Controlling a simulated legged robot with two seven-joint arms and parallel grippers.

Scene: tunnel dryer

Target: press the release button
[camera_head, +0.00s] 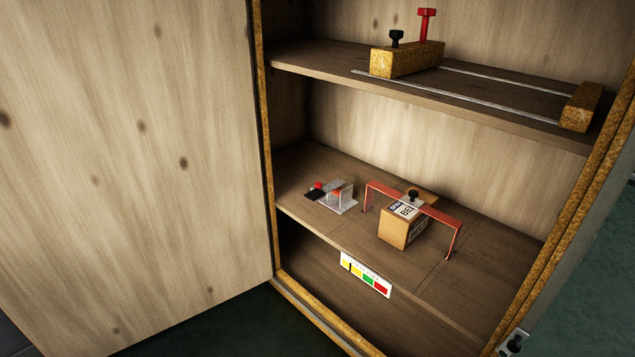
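A small device (332,197) with a red button (319,186) on a black part and a clear block sits on the lower shelf, on the left side. The button is small, and I cannot tell whether it is pressed. Beside it, to the right, a red bar bracket (440,215) arches over a cardboard box (398,229) with a white label and a black knob on top. Neither of my grippers is in view.
The wooden door (130,160) stands open on the left. The upper shelf (480,93) holds a block with a red and a black knob (406,58), white rails and an end block (580,107). A colored label strip (366,275) is on the lower shelf's front.

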